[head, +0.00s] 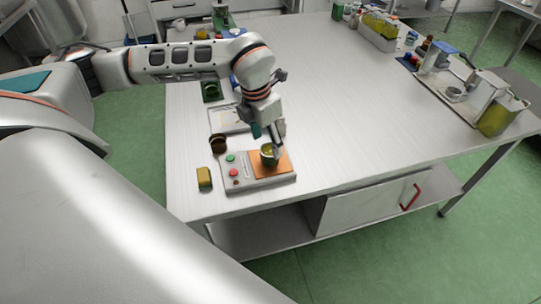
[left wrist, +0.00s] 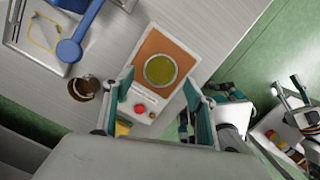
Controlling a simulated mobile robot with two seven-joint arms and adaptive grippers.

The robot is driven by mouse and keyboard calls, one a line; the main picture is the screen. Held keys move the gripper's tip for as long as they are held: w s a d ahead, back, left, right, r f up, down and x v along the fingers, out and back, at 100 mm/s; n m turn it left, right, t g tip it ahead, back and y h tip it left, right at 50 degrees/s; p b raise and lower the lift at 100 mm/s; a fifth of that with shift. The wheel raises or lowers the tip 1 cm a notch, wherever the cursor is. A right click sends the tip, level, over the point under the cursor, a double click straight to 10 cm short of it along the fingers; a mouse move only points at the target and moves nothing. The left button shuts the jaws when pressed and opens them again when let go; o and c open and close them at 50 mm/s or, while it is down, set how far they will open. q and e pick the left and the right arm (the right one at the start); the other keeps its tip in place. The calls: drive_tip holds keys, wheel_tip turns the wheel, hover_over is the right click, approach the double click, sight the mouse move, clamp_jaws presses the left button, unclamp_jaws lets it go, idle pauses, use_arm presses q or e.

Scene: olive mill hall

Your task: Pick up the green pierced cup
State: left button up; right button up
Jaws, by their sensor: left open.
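The green pierced cup (head: 269,156) stands on the orange pad (head: 283,166) of a pale grey device with buttons (head: 243,181), near the front of the steel table. In the left wrist view I look down on the cup (left wrist: 160,70) as a round yellow-green top with a pale rim. My left gripper (head: 275,143) is open, pointing down at the cup and partly covering it in the head view. In the left wrist view its two teal fingers (left wrist: 159,82) stand apart, one towards each side of the cup. Contact cannot be told.
A yellow block (head: 204,177) lies left of the device and a dark brown cup (head: 218,143) stands behind it. A white tray (head: 226,122) lies further back. The table's middle is clear. Metal containers (head: 482,93) stand at the right.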

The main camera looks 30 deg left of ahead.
sight(270, 151)
use_arm(q)
drive_tip(key=shift+w+d+f, duration=0.1)
drive_tip(key=shift+w+f, duration=0.1)
drive_tip(key=shift+f, duration=0.7)
drive_tip(key=shift+w+d+f, duration=0.1)
drive_tip(key=shift+w+f, duration=0.05)
drive_tip(key=shift+f, duration=0.75)
drive_tip(key=shift+w+f, duration=0.2)
drive_tip(key=shift+f, duration=0.7)
drive_tip(key=c, duration=1.3)
drive_tip(key=shift+c, duration=0.4)
drive_tip(key=shift+r, duration=0.15)
